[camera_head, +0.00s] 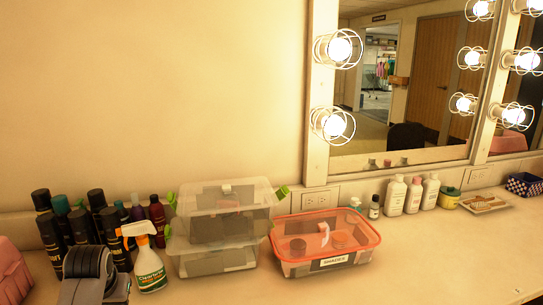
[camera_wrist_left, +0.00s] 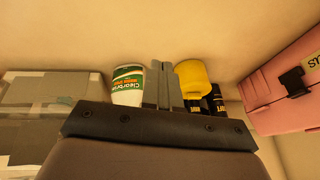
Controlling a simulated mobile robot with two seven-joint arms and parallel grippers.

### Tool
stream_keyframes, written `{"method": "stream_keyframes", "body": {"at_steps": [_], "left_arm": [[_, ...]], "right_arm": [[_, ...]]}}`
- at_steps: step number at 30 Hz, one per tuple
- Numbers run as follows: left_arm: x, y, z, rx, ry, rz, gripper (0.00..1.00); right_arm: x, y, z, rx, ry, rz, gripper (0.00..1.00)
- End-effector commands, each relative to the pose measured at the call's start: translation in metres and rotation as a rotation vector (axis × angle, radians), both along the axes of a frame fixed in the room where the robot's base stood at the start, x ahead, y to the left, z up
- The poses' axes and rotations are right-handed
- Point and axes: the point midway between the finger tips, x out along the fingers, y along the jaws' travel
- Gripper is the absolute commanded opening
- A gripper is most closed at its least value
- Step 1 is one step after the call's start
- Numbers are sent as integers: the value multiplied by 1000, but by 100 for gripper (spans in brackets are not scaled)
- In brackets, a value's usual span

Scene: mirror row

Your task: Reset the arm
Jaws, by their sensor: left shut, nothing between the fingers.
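My left arm shows in the head view at the bottom left, low over the counter and in front of the black bottles; its fingertips are not clear there. In the left wrist view my left gripper (camera_wrist_left: 163,85) has its two fingers together with nothing between them. A white and green spray bottle (camera_head: 150,267) stands just right of my arm in the head view. Its label also shows in the left wrist view (camera_wrist_left: 128,86), close beside the fingers. My right gripper is not in view.
Dark bottles (camera_head: 97,203) crowd behind my left arm. A pink case (camera_head: 12,272) lies at the left edge. Stacked clear boxes (camera_head: 215,262) and a red-rimmed box (camera_head: 325,250) stand right of the spray bottle. The counter (camera_head: 440,265) is clear at front right.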

Motion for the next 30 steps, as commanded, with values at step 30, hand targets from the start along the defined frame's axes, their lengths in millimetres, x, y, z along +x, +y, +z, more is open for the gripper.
{"method": "stream_keyframes", "body": {"at_steps": [30], "left_arm": [[-304,-113,-65,-118,91,-394,0]], "right_arm": [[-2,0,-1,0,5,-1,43]]}}
